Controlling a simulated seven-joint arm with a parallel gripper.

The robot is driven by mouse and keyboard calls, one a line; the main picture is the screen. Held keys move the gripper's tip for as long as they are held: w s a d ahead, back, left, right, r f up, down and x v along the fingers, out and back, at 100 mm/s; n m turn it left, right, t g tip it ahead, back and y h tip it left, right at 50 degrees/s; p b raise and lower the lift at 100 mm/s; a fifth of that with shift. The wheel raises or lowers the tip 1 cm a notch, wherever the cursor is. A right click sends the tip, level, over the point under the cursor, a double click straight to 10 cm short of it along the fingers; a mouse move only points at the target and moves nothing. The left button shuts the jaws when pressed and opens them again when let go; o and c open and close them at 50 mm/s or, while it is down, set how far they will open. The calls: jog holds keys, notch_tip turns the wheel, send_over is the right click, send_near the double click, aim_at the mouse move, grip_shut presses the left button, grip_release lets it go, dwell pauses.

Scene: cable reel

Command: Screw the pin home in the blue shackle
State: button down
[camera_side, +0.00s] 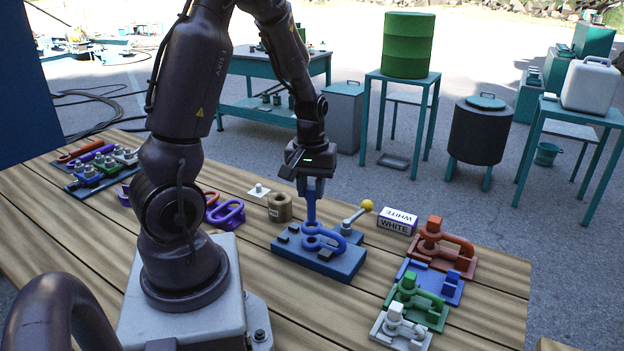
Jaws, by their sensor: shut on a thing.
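The blue shackle (338,245) lies flat on a dark blue fixture block (318,262) near the middle of the table. A blue pin (311,211) stands upright above the shackle's near-left eye, its lower end at the eye. My gripper (312,188) points down from above and is shut on the top of the pin. How deep the pin sits in the eye cannot be told from this view. A lever with a yellow ball knob (367,205) stands at the fixture's back right, tilted up to the right.
A box marked WHITE (398,221) lies right of the fixture. At right, a row of cradles holds red (446,243), green (423,302) and white (400,328) shackles; a blue cradle (432,283) shows no shackle. A tan roll (279,207) and purple shackles (226,213) stand left.

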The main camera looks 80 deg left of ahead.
aim_at(311, 199)
jog(key=shift+f, duration=1.8)
jog(key=shift+f, duration=1.05)
